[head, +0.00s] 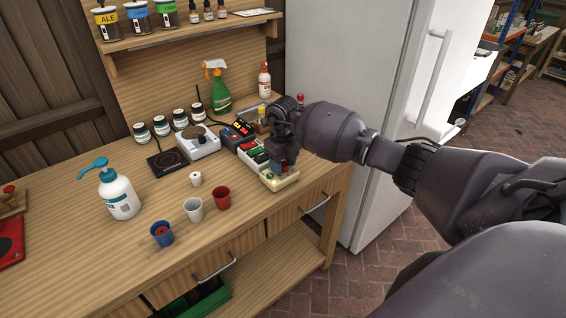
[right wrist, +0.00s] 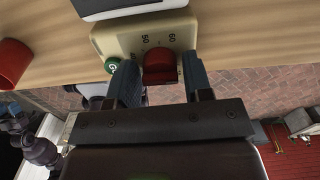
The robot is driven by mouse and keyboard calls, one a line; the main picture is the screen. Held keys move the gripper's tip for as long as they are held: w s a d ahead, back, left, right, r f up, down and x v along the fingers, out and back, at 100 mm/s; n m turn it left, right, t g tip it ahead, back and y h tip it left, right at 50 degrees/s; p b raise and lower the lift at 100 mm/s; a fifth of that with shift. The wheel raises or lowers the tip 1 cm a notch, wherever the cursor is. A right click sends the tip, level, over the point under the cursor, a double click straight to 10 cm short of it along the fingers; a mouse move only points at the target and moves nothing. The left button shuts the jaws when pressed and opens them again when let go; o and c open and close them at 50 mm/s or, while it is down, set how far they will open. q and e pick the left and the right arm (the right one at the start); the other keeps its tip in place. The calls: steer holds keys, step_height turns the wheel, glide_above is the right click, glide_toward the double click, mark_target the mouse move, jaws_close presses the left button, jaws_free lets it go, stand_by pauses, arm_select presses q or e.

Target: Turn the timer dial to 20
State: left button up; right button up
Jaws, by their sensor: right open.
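The timer is a cream box (head: 289,182) at the right front of the bench, and it also shows in the right wrist view (right wrist: 118,39). Its red dial (right wrist: 159,66) stands on its face, with the marks 50 and 60 beside it and a green button (right wrist: 112,64) to its left. The dial's pointer setting cannot be read. My right gripper (right wrist: 158,62) is open, with one finger on each side of the dial; whether they touch it is unclear. In the head view the right gripper (head: 281,163) hides much of the timer. My left gripper is not in view.
A white fridge (head: 345,90) is close behind my right arm.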

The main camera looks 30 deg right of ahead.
mark_target(283, 162)
steer(key=c, duration=0.6)
steer(key=shift+c, duration=0.2)
stand_by(0.9)
steer(key=o, duration=0.6)
steer(key=shift+o, duration=0.2)
step_height(283, 162, up, 11)
